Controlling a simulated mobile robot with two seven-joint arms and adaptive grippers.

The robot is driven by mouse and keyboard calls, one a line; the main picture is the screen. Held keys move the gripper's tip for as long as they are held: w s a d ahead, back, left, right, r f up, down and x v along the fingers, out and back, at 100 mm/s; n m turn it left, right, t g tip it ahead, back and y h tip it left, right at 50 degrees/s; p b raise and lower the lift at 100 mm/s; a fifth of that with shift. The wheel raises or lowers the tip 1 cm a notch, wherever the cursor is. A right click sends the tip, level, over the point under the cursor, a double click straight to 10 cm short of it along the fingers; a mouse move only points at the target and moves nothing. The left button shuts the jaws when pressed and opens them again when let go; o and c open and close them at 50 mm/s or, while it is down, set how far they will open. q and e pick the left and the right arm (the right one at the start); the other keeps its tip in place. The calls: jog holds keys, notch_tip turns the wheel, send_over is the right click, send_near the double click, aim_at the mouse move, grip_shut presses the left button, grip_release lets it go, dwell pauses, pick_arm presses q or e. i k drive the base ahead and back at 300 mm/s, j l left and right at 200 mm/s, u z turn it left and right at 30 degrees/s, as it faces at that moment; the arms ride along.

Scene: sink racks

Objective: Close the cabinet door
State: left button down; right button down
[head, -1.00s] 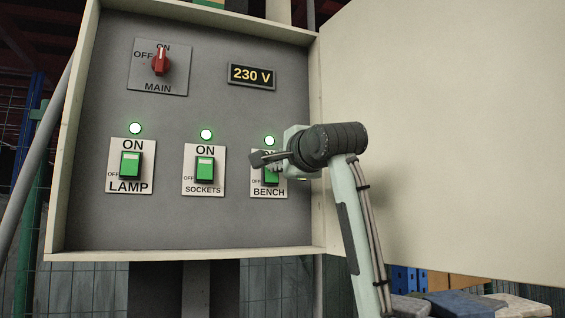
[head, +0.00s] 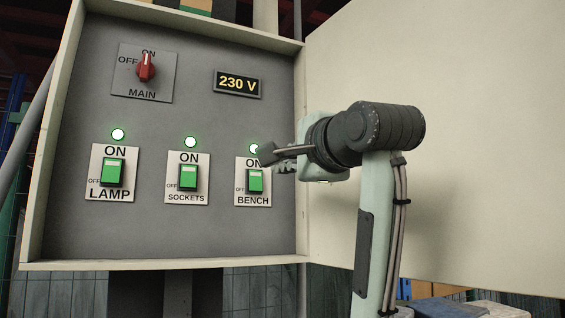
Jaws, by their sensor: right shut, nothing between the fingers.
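The cabinet (head: 34,220) is a cream box with a grey panel inside, and it faces me. Its cream door (head: 470,150) stands wide open, hinged on the right side and filling the right of the head view. My right gripper (head: 268,153) is shut and empty, pointing left in front of the panel, beside the lit lamp over the BENCH switch. My right arm covers part of the door and the hinge edge. My left gripper is not in view.
On the panel are a red MAIN knob (head: 147,68) turned to ON, a display (head: 238,83) reading 230 V, and green LAMP (head: 112,172), SOCKETS (head: 188,177) and BENCH (head: 255,181) switches marked ON, with green lights lit. Boxes (head: 440,308) lie below the door.

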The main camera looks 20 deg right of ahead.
aim_at(486, 178)
jog(key=k, duration=1)
